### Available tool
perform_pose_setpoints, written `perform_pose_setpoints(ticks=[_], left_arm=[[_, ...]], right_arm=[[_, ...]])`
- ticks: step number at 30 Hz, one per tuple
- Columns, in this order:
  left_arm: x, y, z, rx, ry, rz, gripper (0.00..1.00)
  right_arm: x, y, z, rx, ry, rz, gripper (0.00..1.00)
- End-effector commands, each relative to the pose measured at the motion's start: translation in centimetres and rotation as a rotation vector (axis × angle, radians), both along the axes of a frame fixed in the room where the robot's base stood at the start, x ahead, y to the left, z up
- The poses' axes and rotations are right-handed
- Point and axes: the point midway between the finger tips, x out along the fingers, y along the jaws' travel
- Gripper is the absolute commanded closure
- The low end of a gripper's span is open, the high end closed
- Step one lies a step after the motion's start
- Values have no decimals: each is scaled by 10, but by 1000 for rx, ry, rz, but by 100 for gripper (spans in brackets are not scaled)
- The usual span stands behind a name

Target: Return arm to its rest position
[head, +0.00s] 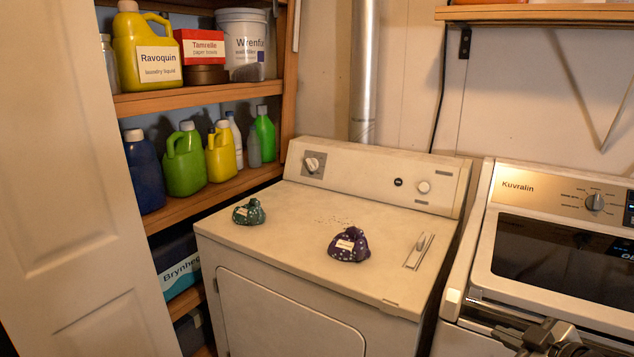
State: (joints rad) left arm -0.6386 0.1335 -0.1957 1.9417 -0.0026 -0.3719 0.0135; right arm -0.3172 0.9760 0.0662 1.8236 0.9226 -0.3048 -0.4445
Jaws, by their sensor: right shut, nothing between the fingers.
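My right gripper (510,336) shows at the bottom right edge of the head view, in front of the right-hand machine (480,270). Its fingers are shut with nothing between them. Part of the gripper and most of the arm are cut off by the frame. My left gripper is not in view. A green patterned bag (249,213) and a purple patterned bag (348,245) rest on the white machine's top (290,225), well apart from my right gripper.
Shelves (190,97) at the left hold bottles, jugs, a red box and a white bucket. A white door (80,180) stands open at the left. The two machines stand side by side with a narrow gap. A wooden shelf (540,13) is at upper right.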

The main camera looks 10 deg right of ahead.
Motion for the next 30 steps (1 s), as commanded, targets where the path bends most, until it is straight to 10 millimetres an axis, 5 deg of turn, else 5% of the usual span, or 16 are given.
perform_pose_setpoints(ticks=[7, 13, 16, 20, 30], left_arm=[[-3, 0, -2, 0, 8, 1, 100], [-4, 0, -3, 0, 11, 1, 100], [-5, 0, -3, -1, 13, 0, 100], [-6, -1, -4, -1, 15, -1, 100], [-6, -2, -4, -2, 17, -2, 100]], right_arm=[[-56, 64, -92, 115, 126, -35, 100], [-129, 163, -161, 259, 250, -98, 100], [-155, 207, -174, 318, 289, -133, 100], [-173, 241, -178, 360, 313, -168, 100], [-178, 252, -179, 371, 320, -180, 100]])
